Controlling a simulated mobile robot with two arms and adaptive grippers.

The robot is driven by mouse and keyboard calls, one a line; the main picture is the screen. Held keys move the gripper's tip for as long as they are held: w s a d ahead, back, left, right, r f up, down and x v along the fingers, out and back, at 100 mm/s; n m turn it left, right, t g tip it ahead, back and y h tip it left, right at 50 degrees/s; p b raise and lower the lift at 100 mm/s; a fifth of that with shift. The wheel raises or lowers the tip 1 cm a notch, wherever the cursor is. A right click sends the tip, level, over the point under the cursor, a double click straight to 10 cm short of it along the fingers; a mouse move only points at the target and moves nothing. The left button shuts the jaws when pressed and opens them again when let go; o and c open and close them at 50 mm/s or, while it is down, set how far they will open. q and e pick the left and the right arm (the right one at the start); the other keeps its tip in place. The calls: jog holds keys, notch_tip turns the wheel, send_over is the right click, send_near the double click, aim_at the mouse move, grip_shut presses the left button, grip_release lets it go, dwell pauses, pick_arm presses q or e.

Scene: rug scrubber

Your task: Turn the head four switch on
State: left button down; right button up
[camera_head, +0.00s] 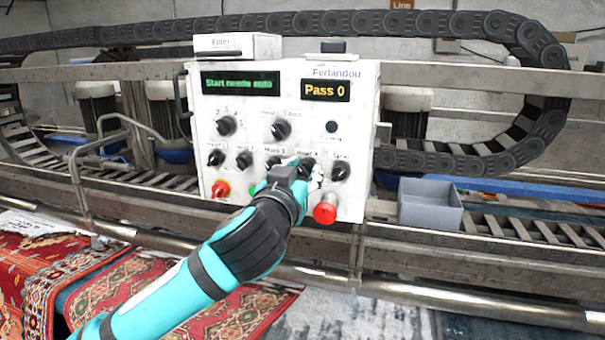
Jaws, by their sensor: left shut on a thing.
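The white control panel (355,130) faces me at the centre, with a row of black rotary switches. The head four switch (308,166) is the black knob under the "Head 4" label, between the head three switch (272,162) and the spray switch (341,171). My left gripper (306,174) reaches up from below and is shut on the head four switch. Its fingers cover part of the knob, so I cannot tell which way the knob points. My right gripper is not in view.
The displays read "Start needs auto" (240,84) and "Pass 0" (325,90). A grey bin (430,205) stands right of the panel.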

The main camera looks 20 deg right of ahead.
pick_arm(q)
jog(key=m+b, duration=0.1)
jog(key=m, duration=1.1)
jog(key=shift+m, duration=1.9)
jog(key=c, duration=1)
grip_release()
jog(key=shift+c, duration=0.2)
